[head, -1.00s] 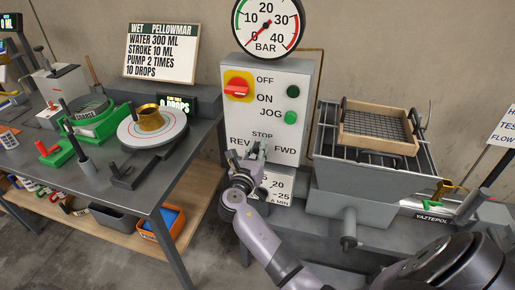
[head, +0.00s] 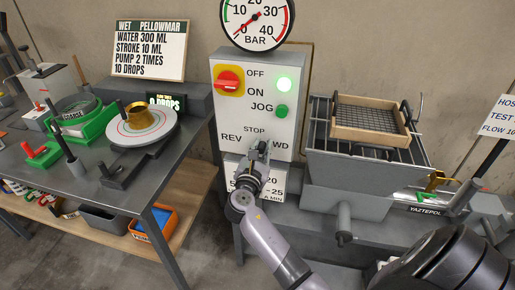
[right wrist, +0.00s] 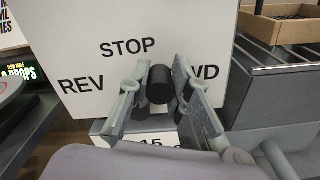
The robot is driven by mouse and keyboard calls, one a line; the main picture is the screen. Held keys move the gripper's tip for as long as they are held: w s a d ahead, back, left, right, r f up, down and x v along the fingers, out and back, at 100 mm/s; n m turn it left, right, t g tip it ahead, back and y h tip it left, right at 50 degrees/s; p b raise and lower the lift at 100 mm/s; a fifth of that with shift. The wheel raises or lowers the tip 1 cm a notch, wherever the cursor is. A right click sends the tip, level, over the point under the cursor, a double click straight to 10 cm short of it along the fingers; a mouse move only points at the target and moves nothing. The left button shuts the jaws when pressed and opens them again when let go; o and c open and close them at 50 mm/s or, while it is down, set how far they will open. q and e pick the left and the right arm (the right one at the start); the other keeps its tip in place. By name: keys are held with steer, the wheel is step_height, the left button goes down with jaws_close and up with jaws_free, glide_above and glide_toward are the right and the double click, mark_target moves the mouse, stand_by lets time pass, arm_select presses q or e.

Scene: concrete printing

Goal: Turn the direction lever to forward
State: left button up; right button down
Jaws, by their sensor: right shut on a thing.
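The direction lever shows as a black round knob (right wrist: 159,86) in the right wrist view, below and to the right of the STOP label and left of the partly hidden FWD label. My right gripper (head: 261,149) is at the lower part of the grey control panel (head: 236,112). In the right wrist view its two fingers (right wrist: 160,92) stand on either side of the knob, shut on it. The lever's shaft and pivot are hidden. REV is clear to the left. My left gripper is not in view.
A hopper with a sieve (head: 370,120) stands close on the right. A workbench (head: 95,190) with tools is on the left.

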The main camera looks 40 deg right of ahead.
steer(key=shift+s+d+f+m, duration=0.1)
steer(key=shift+s+d+m, duration=0.1)
steer(key=shift+m, duration=0.3)
steer(key=c, duration=1.5)
jaws_free()
steer(key=shift+o, duration=0.3)
steer(key=shift+f, duration=0.15)
